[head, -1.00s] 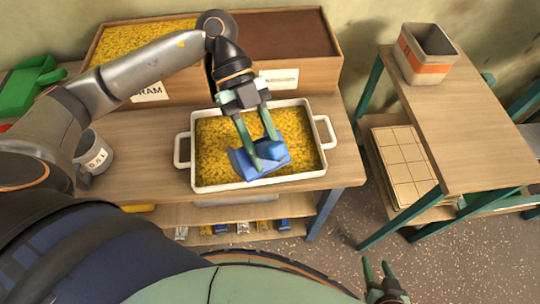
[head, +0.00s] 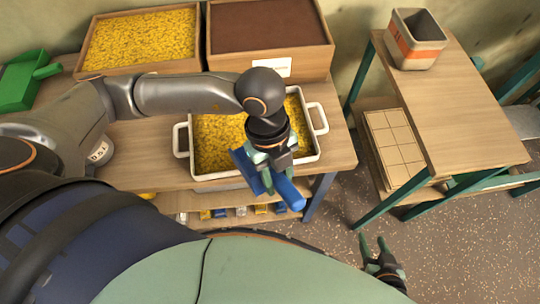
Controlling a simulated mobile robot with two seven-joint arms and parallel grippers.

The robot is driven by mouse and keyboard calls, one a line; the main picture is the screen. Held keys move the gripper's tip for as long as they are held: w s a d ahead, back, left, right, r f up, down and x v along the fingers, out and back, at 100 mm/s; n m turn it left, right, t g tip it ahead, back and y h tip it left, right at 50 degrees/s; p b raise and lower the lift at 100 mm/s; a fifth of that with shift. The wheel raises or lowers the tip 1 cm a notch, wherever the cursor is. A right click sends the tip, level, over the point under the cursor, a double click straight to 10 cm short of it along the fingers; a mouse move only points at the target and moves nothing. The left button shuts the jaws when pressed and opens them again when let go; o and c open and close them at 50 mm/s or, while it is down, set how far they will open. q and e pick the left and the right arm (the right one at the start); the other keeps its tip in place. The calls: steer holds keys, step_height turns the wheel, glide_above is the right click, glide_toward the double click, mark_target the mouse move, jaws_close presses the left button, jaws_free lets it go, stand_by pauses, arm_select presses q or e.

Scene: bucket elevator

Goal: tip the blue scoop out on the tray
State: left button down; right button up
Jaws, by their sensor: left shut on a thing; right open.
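The blue scoop (head: 286,192) is held by my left gripper (head: 268,172), which is shut on it. It hangs tilted over the front right edge of the white tray (head: 196,176). The tray has two side handles and is filled with yellow grain (head: 213,141). My arm and gripper hide the tray's middle and right part. I cannot tell whether the scoop holds anything. My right gripper (head: 373,248) is open and empty, low over the floor at the bottom right.
Behind the tray stand a wooden bin of yellow grain (head: 140,38) and a bin of brown material (head: 265,28). A green scoop (head: 22,84) lies at left, with a grey measuring cup (head: 102,150) nearer. A bucket with an orange band (head: 415,40) stands on the right table (head: 455,110).

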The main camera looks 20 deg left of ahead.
arm_select(q)
step_height(320, 180, down, 5)
steer(key=s+d+t+y+b, duration=0.2)
steer(key=d+y+b, duration=0.1)
steer(key=y, duration=0.1)
steer(key=r+p, duration=0.3)
steer(key=r, duration=0.1)
steer(key=shift+w+a+r+p, duration=0.1)
steer(key=shift+w+a+p, duration=0.05)
steer(key=shift+a+p, duration=0.2)
